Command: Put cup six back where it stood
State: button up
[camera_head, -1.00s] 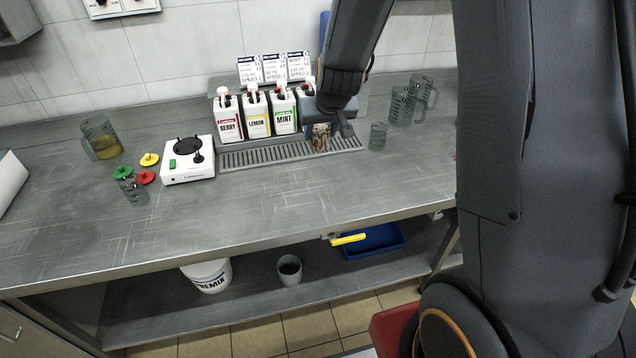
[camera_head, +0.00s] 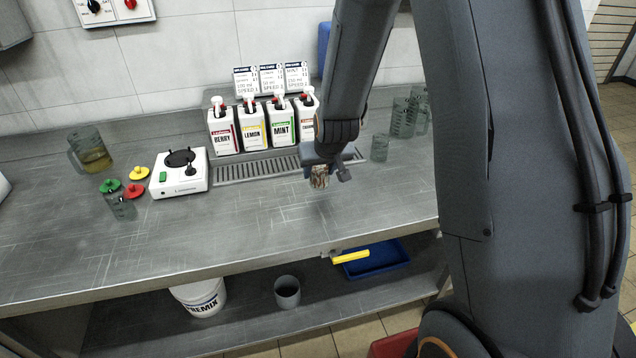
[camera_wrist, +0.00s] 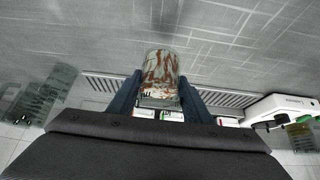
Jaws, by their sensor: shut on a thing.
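My gripper (camera_head: 326,160) is shut on a cup smeared with reddish-brown streaks (camera_head: 319,178), held in front of the drip grate over the bench. In the wrist view the cup (camera_wrist: 160,70) sits between my two fingers (camera_wrist: 160,98); part of it is hidden by them, and no number on it is readable. It looks close to the bench in the head view, but I cannot tell whether it touches. An empty clear cup (camera_head: 379,148) stands to the right of the grate.
Berry, Lemon, Mint and another bottle (camera_head: 281,123) stand behind the drip grate (camera_head: 255,170). A white mixer base (camera_head: 180,180), lids (camera_head: 138,173), a clear beaker (camera_head: 120,205) and a jug (camera_head: 90,155) are left. Clear jugs (camera_head: 405,117) stand at right. The front bench is clear.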

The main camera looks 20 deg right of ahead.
aim_at(319, 181)
jog(key=shift+f+p, duration=0.4)
jog(key=shift+f, duration=1.55)
jog(key=shift+c, duration=0.7)
jog(key=shift+f, duration=0.2)
jog(key=o, duration=1.5)
jog(key=shift+r, duration=0.1)
